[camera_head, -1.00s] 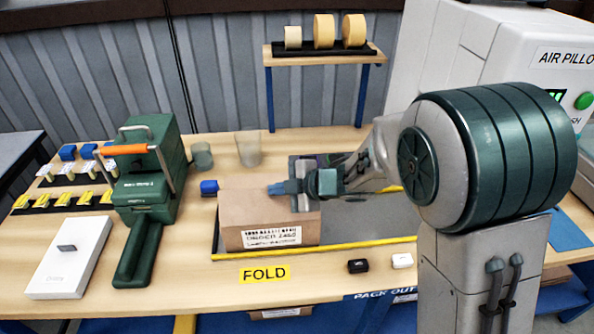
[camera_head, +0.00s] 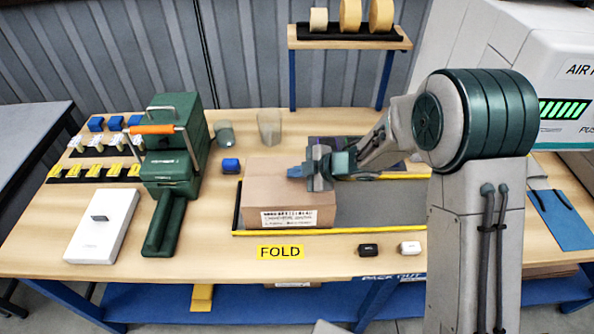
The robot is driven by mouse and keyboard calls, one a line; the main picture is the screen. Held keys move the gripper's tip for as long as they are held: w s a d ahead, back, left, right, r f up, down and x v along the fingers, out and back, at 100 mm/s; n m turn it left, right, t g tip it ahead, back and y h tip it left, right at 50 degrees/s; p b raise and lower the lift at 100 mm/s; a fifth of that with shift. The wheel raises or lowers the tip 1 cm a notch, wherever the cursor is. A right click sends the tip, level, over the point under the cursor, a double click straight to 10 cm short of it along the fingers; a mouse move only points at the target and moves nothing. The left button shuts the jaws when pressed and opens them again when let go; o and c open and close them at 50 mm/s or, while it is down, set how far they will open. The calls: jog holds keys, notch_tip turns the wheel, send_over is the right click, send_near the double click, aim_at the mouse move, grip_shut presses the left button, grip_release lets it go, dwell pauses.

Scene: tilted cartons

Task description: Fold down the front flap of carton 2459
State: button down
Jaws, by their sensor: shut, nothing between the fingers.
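The carton (camera_head: 262,195) is a brown box on the dark packing mat in the middle of the bench, with a white printed label (camera_head: 290,218) on its front. The label is too small to read surely. Its top looks like a flat brown face; I cannot make out the front flap's edge or angle. The gripper hides part of the carton's rear.
The yellow-edged mat (camera_head: 385,205) extends right of the carton. A blue item (camera_head: 230,166), cups (camera_head: 269,127) and a green tape machine (camera_head: 180,150) stand left and behind.

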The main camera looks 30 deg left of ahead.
jog(key=shift+w, duration=0.1)
dwell(0.4)
jog(key=shift+s+d, duration=0.35)
jog(key=shift+s, duration=0.35)
jog(key=shift+r+p, duration=0.55)
jog(key=shift+r, duration=0.15)
jog(key=r+p, duration=0.3)
jog(key=shift+s+d+r, duration=0.15)
jog(key=shift+s+d, duration=0.05)
jog(key=shift+s, duration=0.1)
jog(key=w+d+r+b, duration=0.1)
jog(key=w+d+r, duration=0.1)
jog(key=d+r, duration=0.4)
jog(key=shift+d+r, duration=0.15)
jog(key=shift+d, duration=0.35)
